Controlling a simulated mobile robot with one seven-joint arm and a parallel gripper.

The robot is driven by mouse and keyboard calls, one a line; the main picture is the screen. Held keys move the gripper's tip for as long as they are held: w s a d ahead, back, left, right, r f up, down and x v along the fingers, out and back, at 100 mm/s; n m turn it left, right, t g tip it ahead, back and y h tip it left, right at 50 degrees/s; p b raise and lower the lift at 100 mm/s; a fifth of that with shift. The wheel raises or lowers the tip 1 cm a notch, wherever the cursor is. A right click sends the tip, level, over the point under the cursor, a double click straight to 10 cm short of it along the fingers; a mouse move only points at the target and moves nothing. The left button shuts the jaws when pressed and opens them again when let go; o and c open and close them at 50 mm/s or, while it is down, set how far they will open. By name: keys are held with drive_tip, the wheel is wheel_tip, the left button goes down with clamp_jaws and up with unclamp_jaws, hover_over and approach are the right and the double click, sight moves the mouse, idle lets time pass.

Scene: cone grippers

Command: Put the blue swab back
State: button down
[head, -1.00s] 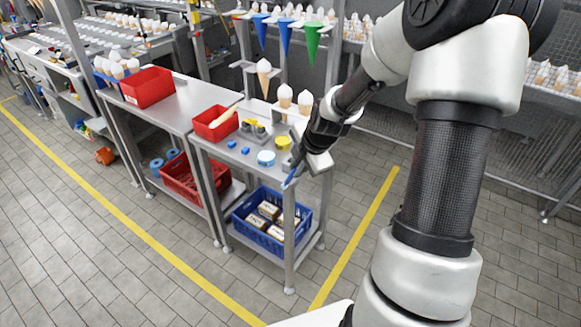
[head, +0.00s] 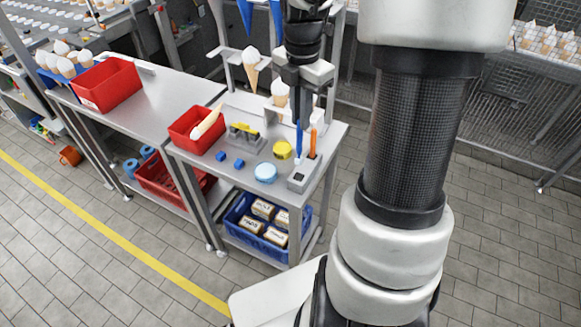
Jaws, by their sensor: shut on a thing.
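The blue swab (head: 298,141) hangs upright from my gripper (head: 302,118), which points down and is shut on its upper part. The swab's pale lower end is over or at the small grey holder block (head: 300,182) at the right end of the workbench; I cannot tell if it touches the block. A dark square hole shows in the front of the block's top. An orange swab (head: 313,143) stands upright at the block, just right of the blue one. The fingers partly hide the blue swab's top.
On the bench top (head: 232,171) are a yellow round piece (head: 282,150), a light blue disc (head: 266,173), small blue cubes (head: 222,156) and a red bin (head: 191,134). A blue crate (head: 240,229) sits on the lower shelf.

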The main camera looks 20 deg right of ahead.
hover_over(300, 155)
wheel_tip(300, 155, down, 5)
drive_tip(key=shift+w+d+f, duration=0.1)
drive_tip(key=shift+w+f, duration=0.05)
drive_tip(key=shift+f, duration=0.05)
drive_tip(key=shift+w+f, duration=0.1)
drive_tip(key=shift+f, duration=2)
drive_tip(key=c, duration=1.8)
unclamp_jaws()
drive_tip(key=shift+f, duration=0.1)
wheel_tip(300, 155, up, 12)
drive_tip(key=shift+r, duration=0.1)
